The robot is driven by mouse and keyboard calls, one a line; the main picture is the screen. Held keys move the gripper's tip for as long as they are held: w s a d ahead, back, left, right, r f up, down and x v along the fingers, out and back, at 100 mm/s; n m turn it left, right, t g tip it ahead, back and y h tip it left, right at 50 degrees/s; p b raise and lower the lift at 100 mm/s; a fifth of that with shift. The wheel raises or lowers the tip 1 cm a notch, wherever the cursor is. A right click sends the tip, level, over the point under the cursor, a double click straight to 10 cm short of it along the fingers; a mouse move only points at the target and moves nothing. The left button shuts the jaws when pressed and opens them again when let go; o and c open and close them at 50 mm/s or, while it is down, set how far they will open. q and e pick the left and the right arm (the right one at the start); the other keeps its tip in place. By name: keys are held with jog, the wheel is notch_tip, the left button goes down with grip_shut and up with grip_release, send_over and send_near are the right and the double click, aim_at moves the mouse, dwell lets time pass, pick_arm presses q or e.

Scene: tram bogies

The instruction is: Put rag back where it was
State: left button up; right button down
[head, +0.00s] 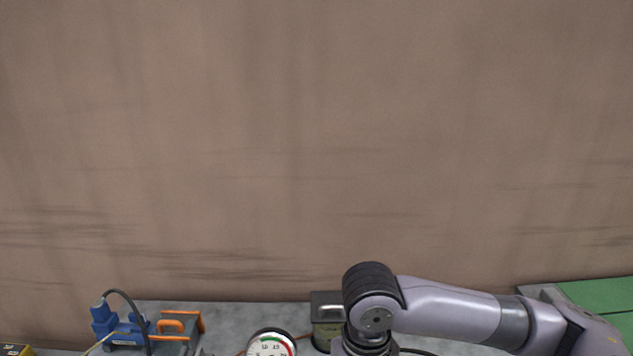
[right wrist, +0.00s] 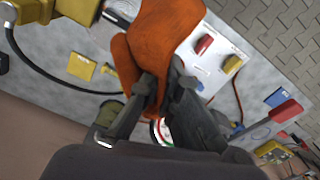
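The orange-brown rag (right wrist: 165,32) shows in the right wrist view, bunched up between the dark fingers of my right gripper (right wrist: 163,82). The gripper is shut on it, and part of the rag hangs down between the fingers. The rag is above a grey worktop; I cannot tell how high. In the head view my right arm comes in from the right over the worktop, but its gripper and the rag are below the picture's edge. My left gripper is in neither view.
A round gauge (head: 270,346), an olive box (head: 325,325) and a blue device (head: 128,330) beside orange handles (head: 172,325) stand on the worktop (head: 240,312). A green surface (head: 600,295) is at right. The wrist view shows a white panel (right wrist: 212,62), a yellow block (right wrist: 82,66) and cables.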

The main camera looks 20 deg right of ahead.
jog(key=d+f+p, duration=0.1)
jog(key=d+f, duration=0.3)
jog(key=d, duration=1.1)
jog(key=s+d+f+p, duration=0.1)
jog(key=d+f, duration=0.3)
jog(key=d, duration=1.2)
jog(key=s+d+f+p, duration=0.1)
jog(key=d+f, duration=0.4)
jog(key=d, duration=1.1)
jog(key=shift+d+p, duration=0.15)
jog(key=shift+p, duration=0.4)
